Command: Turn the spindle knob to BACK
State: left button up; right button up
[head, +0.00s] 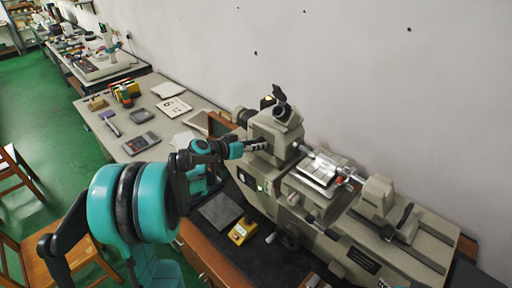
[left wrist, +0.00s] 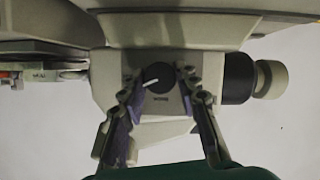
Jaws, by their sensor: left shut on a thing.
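The spindle knob (left wrist: 159,75) is a round black knob with a white pointer line, on the pale face of the lathe's headstock (head: 276,136). In the left wrist view its pointer line slants to the lower left. Small lettering by the knob is too small to read. My left gripper (left wrist: 158,84) has one finger on each side of the knob and is shut on it. In the head view the left gripper (head: 262,146) reaches the headstock's left front, and its fingers hide the knob. My right gripper is in neither view.
The lathe bed (head: 370,245) runs to the lower right, with a tailstock (head: 383,198). A yellow box (head: 242,231) and a dark grey plate (head: 220,210) lie in front of the headstock. A bench (head: 140,105) with a calculator (head: 141,143) stands at the left.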

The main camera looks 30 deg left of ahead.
pick_arm(q)
jog(key=n+h+b, duration=0.1)
jog(key=n+h, duration=0.1)
jog(key=shift+a+f+n+b, duration=0.2)
jog(key=shift+n+b, duration=0.1)
jog(key=shift+b, duration=0.1)
jog(key=n+h+b, duration=0.1)
jog(key=n+b, duration=0.1)
jog(key=shift+n+h, duration=0.3)
jog(key=n+h+b, duration=0.1)
jog(key=n+b, duration=0.1)
jog(key=n, duration=0.1)
jog(key=shift+a+h, duration=0.1)
jog(key=shift+h, duration=0.2)
jog(key=shift+n+h+b, duration=0.4)
jog(key=shift+n+b, duration=0.2)
jog(key=shift+b, duration=0.05)
jog(key=shift+w, duration=0.1)
jog(key=o, duration=1.2)
jog(key=shift+c, duration=0.2)
